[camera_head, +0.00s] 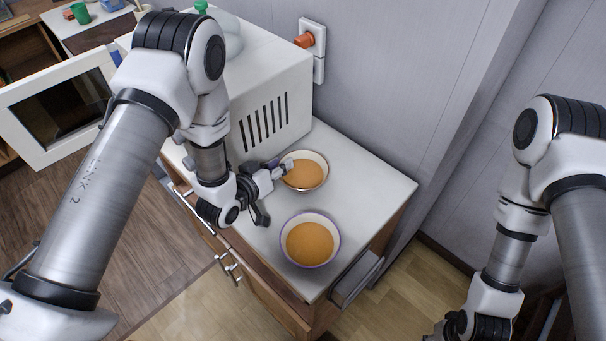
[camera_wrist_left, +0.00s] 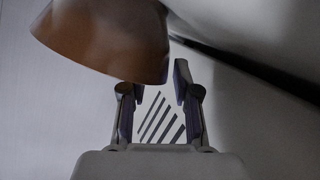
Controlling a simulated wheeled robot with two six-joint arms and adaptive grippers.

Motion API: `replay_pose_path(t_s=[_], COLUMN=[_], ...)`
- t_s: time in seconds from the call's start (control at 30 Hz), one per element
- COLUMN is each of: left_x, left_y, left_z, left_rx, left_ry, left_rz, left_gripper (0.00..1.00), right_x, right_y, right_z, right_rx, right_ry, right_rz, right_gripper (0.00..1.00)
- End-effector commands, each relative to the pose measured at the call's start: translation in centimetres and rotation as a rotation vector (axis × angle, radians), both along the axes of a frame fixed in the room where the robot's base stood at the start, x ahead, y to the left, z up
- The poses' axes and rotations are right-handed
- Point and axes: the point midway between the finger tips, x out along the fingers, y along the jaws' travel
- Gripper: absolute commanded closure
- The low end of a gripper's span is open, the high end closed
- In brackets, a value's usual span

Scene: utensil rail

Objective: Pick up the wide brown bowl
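Two round bowls with orange-brown insides stand on the white counter. The far bowl (camera_head: 309,184) is by the microwave; the near bowl (camera_head: 310,244) has a purplish rim. I cannot tell from shape alone which is the wide one. My left gripper (camera_head: 275,178) is at the left side of the far bowl, one fingertip overlapping its rim. In the left wrist view, a brown bowl (camera_wrist_left: 105,38) fills the upper left and hides one fingertip; the fingers (camera_wrist_left: 155,98) stand apart. Contact is unclear. My right gripper (camera_head: 447,328) is low at the bottom edge, its fingers mostly cut off.
A white microwave (camera_head: 268,112) with side vents stands behind the left gripper, its door (camera_head: 62,105) open to the left. An orange plug (camera_head: 304,40) sits in a wall outlet. The counter (camera_head: 378,187) is clear right of the bowls, up to its edge.

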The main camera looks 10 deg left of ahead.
Motion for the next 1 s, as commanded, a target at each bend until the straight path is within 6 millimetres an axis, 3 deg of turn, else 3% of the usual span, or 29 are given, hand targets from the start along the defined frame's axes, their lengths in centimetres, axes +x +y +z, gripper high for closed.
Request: replay_pose_path(t_s=[0.07,0.57,0.67,1.0], left_x=[0.0,0.0,0.1,0.0], left_y=[0.0,0.0,0.0,0.0], left_z=[0.0,0.5,1.7,9.2], left_rx=[0.0,0.0,0.0,0.0], left_ry=[0.0,-0.002,-0.004,-0.005], left_rz=[0.0,-0.001,-0.001,-0.002], left_gripper=[1.0,1.0,1.0,1.0], right_x=[0.0,0.0,0.0,0.0], right_y=[0.0,0.0,0.0,0.0], right_z=[0.0,-0.2,-0.5,-1.7], right_rx=[0.0,0.0,0.0,0.0], right_ry=[0.0,0.0,0.0,0.0], right_rz=[0.0,0.0,0.0,0.0], right_gripper=[0.6,0.6,0.6,0.6])
